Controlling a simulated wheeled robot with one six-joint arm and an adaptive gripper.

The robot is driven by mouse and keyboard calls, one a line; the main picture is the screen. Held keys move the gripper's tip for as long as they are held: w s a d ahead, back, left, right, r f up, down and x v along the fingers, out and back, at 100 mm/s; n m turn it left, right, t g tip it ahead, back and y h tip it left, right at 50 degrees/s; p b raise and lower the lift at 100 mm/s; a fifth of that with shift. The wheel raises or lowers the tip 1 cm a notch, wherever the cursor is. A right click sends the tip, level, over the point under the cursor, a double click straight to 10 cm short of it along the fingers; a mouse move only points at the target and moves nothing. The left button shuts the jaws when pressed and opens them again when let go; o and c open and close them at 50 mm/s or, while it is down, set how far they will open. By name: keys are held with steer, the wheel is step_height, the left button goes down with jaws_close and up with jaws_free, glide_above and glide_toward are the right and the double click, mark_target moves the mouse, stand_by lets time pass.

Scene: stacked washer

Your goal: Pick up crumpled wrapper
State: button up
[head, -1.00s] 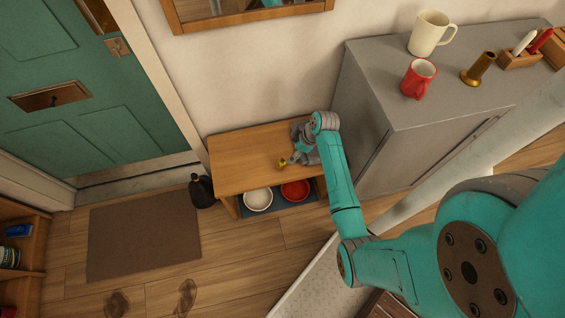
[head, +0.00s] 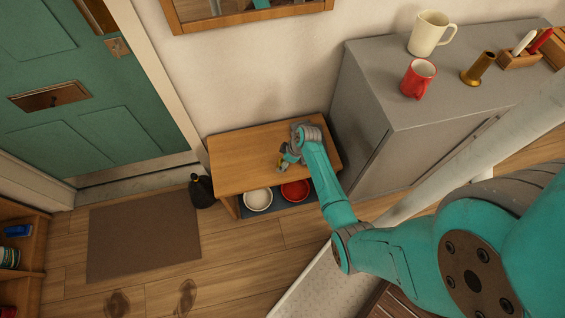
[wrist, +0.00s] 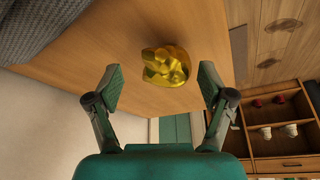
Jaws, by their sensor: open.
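The crumpled wrapper (wrist: 166,66) is a small, shiny gold lump on the wooden bench top (wrist: 110,40). In the wrist view it lies just beyond my fingertips, roughly centred between them, and nothing touches it. My gripper (wrist: 158,85) is open and empty, with one finger on each side. In the head view my gripper (head: 285,158) is low over the bench top, and the wrapper there is small and mostly hidden by it.
Under the bench sit a white bowl (head: 258,199) and a red bowl (head: 295,190). A grey cabinet (head: 385,150) stands right of the bench, bearing a cream mug (head: 429,34) and a red mug (head: 418,78). A black bag-like object (head: 202,191) stands left of the bench.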

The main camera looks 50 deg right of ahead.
steer(key=shift+f, duration=0.25)
steer(key=c, duration=0.9)
steer(key=shift+o, duration=0.2)
steer(key=shift+w+r, duration=0.1)
steer(key=shift+r, duration=0.05)
